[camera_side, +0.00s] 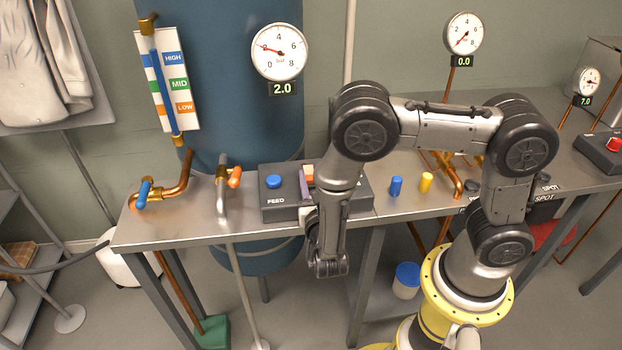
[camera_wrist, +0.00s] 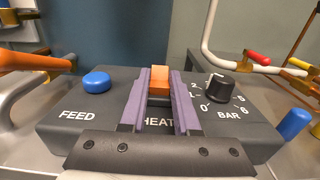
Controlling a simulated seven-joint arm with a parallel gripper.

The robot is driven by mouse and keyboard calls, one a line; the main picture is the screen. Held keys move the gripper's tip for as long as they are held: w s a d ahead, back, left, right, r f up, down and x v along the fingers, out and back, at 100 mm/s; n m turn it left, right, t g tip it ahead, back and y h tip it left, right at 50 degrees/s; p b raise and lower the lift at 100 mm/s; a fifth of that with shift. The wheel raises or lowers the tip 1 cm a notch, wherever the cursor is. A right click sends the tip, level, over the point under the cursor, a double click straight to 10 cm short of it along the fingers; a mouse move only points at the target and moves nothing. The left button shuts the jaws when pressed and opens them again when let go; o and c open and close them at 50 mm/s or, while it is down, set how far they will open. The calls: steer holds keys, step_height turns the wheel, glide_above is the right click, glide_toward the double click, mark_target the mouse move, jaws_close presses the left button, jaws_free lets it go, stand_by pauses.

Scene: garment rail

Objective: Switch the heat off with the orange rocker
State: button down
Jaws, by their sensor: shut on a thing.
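The orange rocker (camera_wrist: 160,78) sits on the dark control box (camera_wrist: 75,128), behind the HEAT label, which is partly covered by my gripper. My gripper (camera_wrist: 163,74) reaches over the box with its purple fingers shut on the rocker, one on each side. The rocker's upper part is lighter orange than its front; I cannot tell which way it is set. In the side view the rocker (camera_side: 308,170) shows beside the purple fingers (camera_side: 304,184), and my arm hides the right part of the box.
A blue FEED button (camera_wrist: 96,82) is left of the rocker, and a black BAR knob (camera_wrist: 221,87) is right. The tank gauge (camera_side: 279,52) reads 2.0. A HIGH/MID/LOW level scale (camera_side: 175,58) stands left. Blue (camera_side: 396,186) and yellow (camera_side: 426,182) pegs stand right of the box.

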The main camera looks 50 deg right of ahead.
steer(key=shift+r+g+y, duration=0.2)
steer(key=shift+g+y, duration=0.2)
steer(key=shift+w+d+r+g+y, duration=0.1)
steer(key=shift+g+y, duration=0.5)
steer(key=c, duration=0.6)
jaws_free()
steer(key=shift+c, duration=0.2)
steer(key=v, duration=1.4)
